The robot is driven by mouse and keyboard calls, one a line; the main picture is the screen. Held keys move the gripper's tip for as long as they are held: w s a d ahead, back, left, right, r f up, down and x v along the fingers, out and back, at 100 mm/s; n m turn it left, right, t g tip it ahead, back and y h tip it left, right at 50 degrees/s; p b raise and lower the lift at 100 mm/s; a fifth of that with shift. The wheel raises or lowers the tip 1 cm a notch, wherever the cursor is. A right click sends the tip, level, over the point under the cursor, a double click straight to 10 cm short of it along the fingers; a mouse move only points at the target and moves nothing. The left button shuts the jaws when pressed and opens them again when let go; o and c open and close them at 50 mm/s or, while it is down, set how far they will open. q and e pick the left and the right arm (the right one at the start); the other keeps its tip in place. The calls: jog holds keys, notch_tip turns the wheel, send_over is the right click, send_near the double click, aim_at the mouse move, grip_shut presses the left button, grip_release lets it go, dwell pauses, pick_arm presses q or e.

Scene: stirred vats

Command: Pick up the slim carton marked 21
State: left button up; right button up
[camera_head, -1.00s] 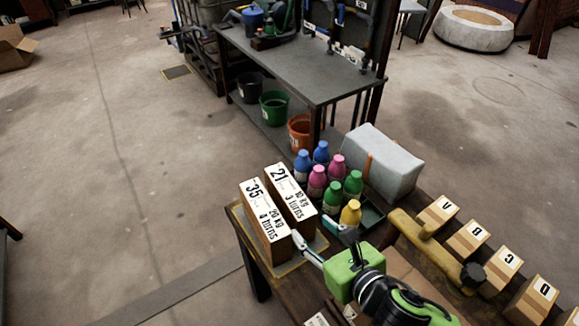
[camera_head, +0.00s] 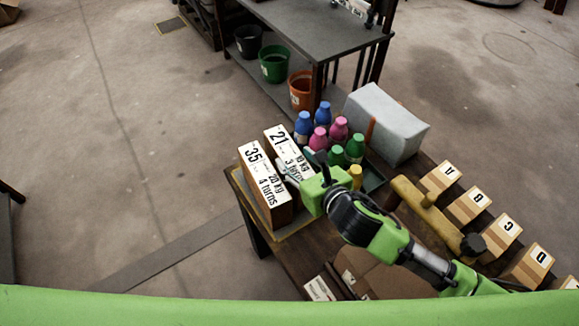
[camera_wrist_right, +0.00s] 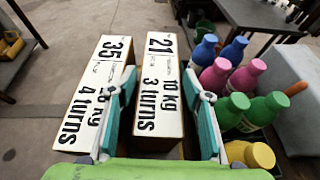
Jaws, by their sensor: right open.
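The slim carton marked 21 (camera_head: 278,139) stands at the far left corner of the bench, its white label reading "10 kg, 3 turns". Its label also shows in the right wrist view (camera_wrist_right: 160,85). My right gripper (camera_head: 299,165) is open at the near end of this carton and partly hides its label. In the right wrist view the two fingers (camera_wrist_right: 163,108) lie on either side of the carton's near part; I cannot tell whether they touch it. The carton marked 35 (camera_head: 263,178) stands close on its left, and the left finger overlaps its edge. My left gripper is not in view.
Several blue, pink, green and yellow bottles (camera_head: 318,140) stand in a dark tray just right of the carton. A yellow T-shaped handle (camera_head: 425,210) and several lettered boxes (camera_head: 470,205) are at the right.

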aim_at(289, 153)
jog(key=shift+x, duration=2.35)
jog(key=shift+d+f, duration=0.1)
grip_shut()
